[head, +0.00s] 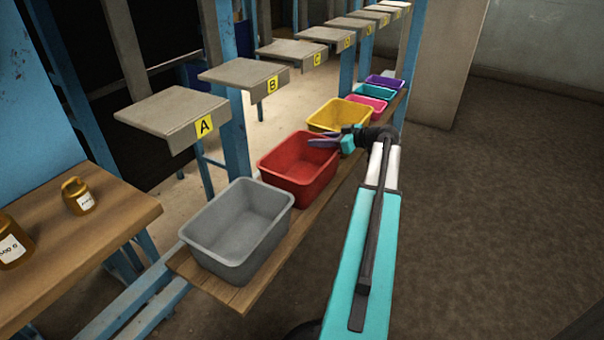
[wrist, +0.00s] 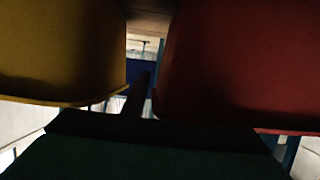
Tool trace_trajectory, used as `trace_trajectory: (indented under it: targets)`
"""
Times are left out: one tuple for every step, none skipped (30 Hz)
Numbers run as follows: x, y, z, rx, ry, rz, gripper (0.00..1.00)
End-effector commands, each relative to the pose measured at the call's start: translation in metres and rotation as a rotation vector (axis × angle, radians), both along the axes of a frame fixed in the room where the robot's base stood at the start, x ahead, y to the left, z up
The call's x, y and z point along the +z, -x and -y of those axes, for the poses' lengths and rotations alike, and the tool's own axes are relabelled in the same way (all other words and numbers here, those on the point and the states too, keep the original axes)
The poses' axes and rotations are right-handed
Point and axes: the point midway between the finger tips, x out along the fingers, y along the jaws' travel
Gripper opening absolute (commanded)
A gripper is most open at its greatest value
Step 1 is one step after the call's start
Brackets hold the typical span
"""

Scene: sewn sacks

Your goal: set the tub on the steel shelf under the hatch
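A red tub (head: 299,172) and a yellow tub (head: 340,116) stand upright on a wooden bench. My gripper (head: 325,139) is at the red tub's far right rim, beside the yellow tub. In the wrist view, the yellow tub (wrist: 60,50) is left and the red tub (wrist: 240,60) right, both dark and close. One dark finger (wrist: 137,97) shows in the gap between them. Whether the fingers are closed on a rim is unclear. A grey tub (head: 240,228) is nearest on the bench. I cannot pick out a steel shelf or which hatch is meant.
Pink (head: 367,103), teal (head: 376,91) and purple (head: 384,81) tubs stand farther along the bench (head: 262,283). Lettered ledges, A (head: 172,110) and B (head: 245,75) nearest, run behind the tubs. A wooden table (head: 110,215) with amber jugs (head: 77,196) is left. The right-hand floor is clear.

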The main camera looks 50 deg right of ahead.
Motion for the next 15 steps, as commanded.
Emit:
trace_trajectory:
  targets:
    - [0.0000, 0.0002, 0.0002, 0.000, 0.000, 0.000, 0.26]
    - [0.0000, 0.0002, 0.0002, 0.000, 0.000, 0.000, 0.26]
    - [0.0000, 0.0003, 0.0002, 0.000, 0.000, 0.000, 0.26]
    - [0.0000, 0.0003, 0.0002, 0.000, 0.000, 0.000, 0.26]
    - [0.0000, 0.0003, 0.0003, 0.000, 0.000, 0.000, 0.26]
    - [0.0000, 0.0003, 0.0003, 0.000, 0.000, 0.000, 0.25]
    - [0.0000, 0.0003, 0.0003, 0.000, 0.000, 0.000, 0.20]
    - [0.0001, 0.0004, 0.0004, 0.000, 0.000, 0.000, 0.15]
    - [0.0001, 0.0004, 0.0004, 0.000, 0.000, 0.000, 0.08]
    - [0.0000, 0.0005, 0.0004, -0.001, 0.000, 0.000, 0.03]
    - [0.0000, 0.0005, 0.0004, -0.001, 0.000, 0.000, 0.00]
    - [0.0000, 0.0005, 0.0004, -0.001, 0.000, 0.000, 0.00]
    - [0.0000, 0.0005, 0.0004, -0.001, 0.000, 0.000, 0.00]
    - [0.0001, 0.0006, 0.0006, -0.001, 0.000, 0.000, 0.00]
    - [0.0001, 0.0006, 0.0006, -0.001, 0.000, 0.000, 0.00]
